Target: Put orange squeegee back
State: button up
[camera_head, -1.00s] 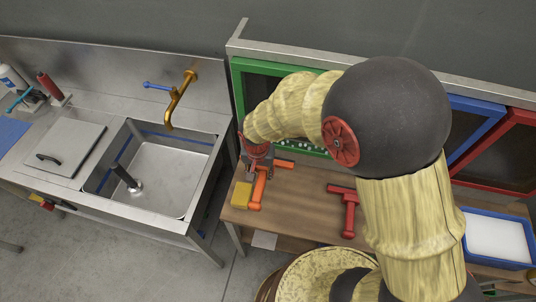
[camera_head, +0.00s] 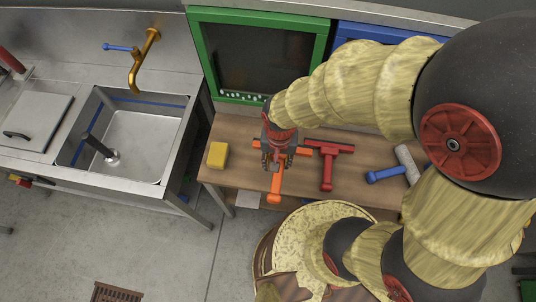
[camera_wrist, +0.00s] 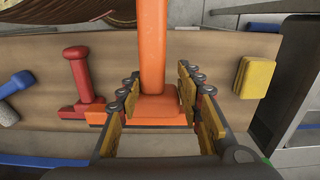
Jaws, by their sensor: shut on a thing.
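The orange squeegee (camera_head: 275,184) is at the wooden table, its handle toward the front edge and its crossbar under my gripper. My gripper (camera_head: 278,155) points down over it, with its fingers on both sides. In the wrist view the squeegee (camera_wrist: 153,45) runs up between the fingers of my gripper (camera_wrist: 158,105), which is shut on its thick orange base. I cannot tell whether the squeegee touches the table.
A red squeegee (camera_head: 327,165) lies just right of the orange one, with a blue-handled tool (camera_head: 385,174) farther right. A yellow sponge (camera_head: 217,155) lies to the left. A green-framed panel (camera_head: 209,65) stands behind. A steel sink (camera_head: 135,148) is at left.

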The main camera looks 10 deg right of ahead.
jog(key=w+f+b, duration=0.1)
jog(key=w+f, duration=0.2)
jog(key=w, duration=0.1)
jog(key=w+a+f+b, duration=0.1)
jog(key=w+f, duration=0.2)
jog(key=w, duration=0.2)
jog(key=w+a+f+b, duration=0.1)
jog(key=w+f, duration=0.2)
jog(key=w, duration=0.1)
jog(key=shift+w+f, duration=0.15)
jog(key=shift+w, duration=0.15)
jog(key=shift+w+f+b, duration=0.3)
jog(key=shift+w+f, duration=0.05)
jog(key=shift+f, duration=0.1)
jog(key=shift+f+b, duration=0.5)
jog(key=shift+f, duration=0.85)
jog(key=shift+f, duration=0.15)
jog(key=o, duration=1.1)
